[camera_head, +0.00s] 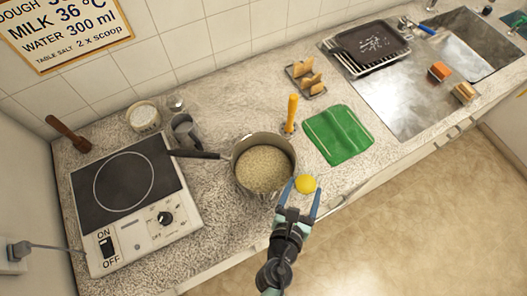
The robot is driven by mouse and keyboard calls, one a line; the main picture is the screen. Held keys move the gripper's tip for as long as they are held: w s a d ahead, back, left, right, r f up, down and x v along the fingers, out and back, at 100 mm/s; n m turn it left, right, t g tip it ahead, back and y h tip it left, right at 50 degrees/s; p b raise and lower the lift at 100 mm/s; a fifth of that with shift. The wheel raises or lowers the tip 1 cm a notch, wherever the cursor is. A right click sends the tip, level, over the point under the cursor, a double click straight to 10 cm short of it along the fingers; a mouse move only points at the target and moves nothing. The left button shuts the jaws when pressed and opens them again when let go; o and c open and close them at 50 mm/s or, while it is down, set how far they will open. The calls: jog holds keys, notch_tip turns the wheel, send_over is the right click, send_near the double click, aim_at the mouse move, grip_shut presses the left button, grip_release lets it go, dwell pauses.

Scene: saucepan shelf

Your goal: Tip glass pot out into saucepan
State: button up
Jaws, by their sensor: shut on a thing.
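The saucepan (265,168) stands on the counter with a beige, grainy fill inside. Its dark handle (195,154) points left toward the hot plate. My gripper (304,186) is at the saucepan's lower right, over the front part of the counter. Its blue fingers are shut on a small round yellow thing (306,184). This may be the glass pot seen from above with yellow contents, but clear glass walls cannot be made out. The yellow thing is beside the saucepan's rim in the picture, not over its opening; its height is unclear.
A hot plate (126,186) lies left. A white tub (144,117), grey jug (186,131) and small jar (176,103) stand behind the handle. A yellow upright stick (291,112), bread rack (306,79) and green cloth (338,135) are beyond the saucepan. The sink (460,60) is far right.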

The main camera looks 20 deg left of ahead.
jog(key=shift+a+r, duration=0.1)
jog(key=shift+r, duration=0.05)
jog(key=shift+w+a+r+n+h+p, duration=0.25)
jog(key=shift+a+r+n+p, duration=0.25)
jog(key=shift+p, duration=0.75)
jog(key=shift+a+r+n+g+h+p, duration=0.15)
jog(key=shift+a+n+g+h+p, duration=0.25)
jog(key=shift+a+n+h+p, duration=0.25)
jog(key=shift+w+a+r+n+g+h+p, duration=0.15)
jog(key=shift+a+r+n+h+p, duration=0.15)
jog(key=shift+a+n+p, duration=0.2)
jog(key=shift+w+a+r+n+g+h+p, duration=0.2)
jog(key=shift+a+n+h+p, duration=0.2)
jog(key=shift+a, duration=0.2)
jog(key=shift+a+r+n, duration=0.15)
jog(key=shift+a+n, duration=0.1)
jog(key=shift+a, duration=0.1)
jog(key=shift+w+a+r+n+h, duration=0.15)
jog(key=shift+a+r+n+h, duration=0.15)
jog(key=shift+r+n+h, duration=0.35)
jog(key=shift+a+r+n+h+b, duration=0.15)
jog(key=shift+r+n+h+b, duration=0.2)
jog(key=shift+n+h+b, duration=0.4)
jog(key=shift+a+r+n+h+b, duration=0.15)
jog(key=shift+r+n+h+b, duration=0.3)
jog(key=shift+n+h, duration=0.35)
dwell(1.7)
jog(key=shift+w+a, duration=0.1)
jog(key=shift+a, duration=0.3)
